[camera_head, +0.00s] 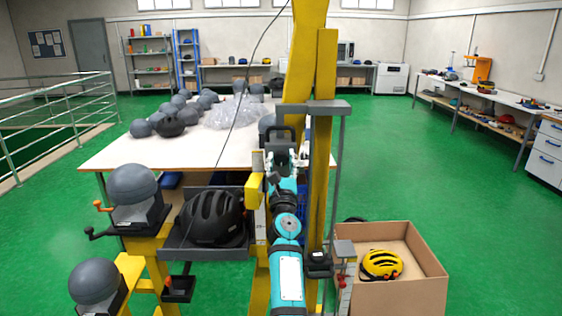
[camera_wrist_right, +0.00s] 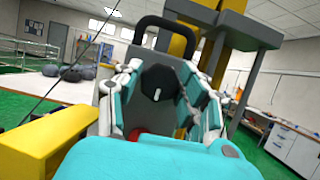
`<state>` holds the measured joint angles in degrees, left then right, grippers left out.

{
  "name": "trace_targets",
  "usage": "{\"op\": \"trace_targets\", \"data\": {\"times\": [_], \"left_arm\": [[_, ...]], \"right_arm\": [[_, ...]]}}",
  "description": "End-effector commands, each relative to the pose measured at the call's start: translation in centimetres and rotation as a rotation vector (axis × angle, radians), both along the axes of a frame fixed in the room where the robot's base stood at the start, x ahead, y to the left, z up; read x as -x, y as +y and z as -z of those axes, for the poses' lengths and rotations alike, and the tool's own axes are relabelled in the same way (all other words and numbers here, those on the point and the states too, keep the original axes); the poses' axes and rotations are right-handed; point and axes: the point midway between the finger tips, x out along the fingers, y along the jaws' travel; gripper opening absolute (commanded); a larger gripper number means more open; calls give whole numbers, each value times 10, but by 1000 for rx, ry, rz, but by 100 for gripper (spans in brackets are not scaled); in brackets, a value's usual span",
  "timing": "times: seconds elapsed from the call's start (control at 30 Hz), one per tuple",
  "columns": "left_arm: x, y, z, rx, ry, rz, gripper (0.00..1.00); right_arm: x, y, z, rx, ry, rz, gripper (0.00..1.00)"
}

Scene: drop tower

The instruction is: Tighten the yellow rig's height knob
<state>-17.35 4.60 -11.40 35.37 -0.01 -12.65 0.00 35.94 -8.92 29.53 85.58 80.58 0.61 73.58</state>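The yellow rig (camera_head: 326,150) stands upright in the middle of the head view, with a grey bracket (camera_head: 327,107) across it. A black knob (camera_wrist_right: 157,84) with a white pointer mark shows in the right wrist view. My right gripper (camera_head: 283,160) reaches forward to the rig, and it also shows in the right wrist view (camera_wrist_right: 160,76). Its teal and white fingers stand on either side of the knob. I cannot tell whether the fingers press on the knob. The knob is hidden in the head view. My left gripper is not in view.
A black helmet (camera_head: 212,217) sits in a grey tray (camera_head: 178,250) left of my right arm. Grey headforms (camera_head: 132,184) stand further left. A cardboard box (camera_head: 420,290) with a yellow helmet (camera_head: 381,265) is at the right. A white table (camera_head: 110,157) stands behind.

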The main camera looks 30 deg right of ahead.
Motion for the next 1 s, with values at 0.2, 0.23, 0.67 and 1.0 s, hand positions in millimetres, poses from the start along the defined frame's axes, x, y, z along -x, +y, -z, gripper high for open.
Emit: {"op": "trace_targets", "data": {"times": [0.2,0.23,0.67,1.0], "left_arm": [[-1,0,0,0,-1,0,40],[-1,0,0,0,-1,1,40],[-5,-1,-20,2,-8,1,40],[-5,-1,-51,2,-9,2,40]], "right_arm": [[0,0,0,0,0,0,7],[0,0,0,1,0,0,7],[0,-1,-3,134,84,1,7],[0,-1,-5,397,245,0,7]]}}
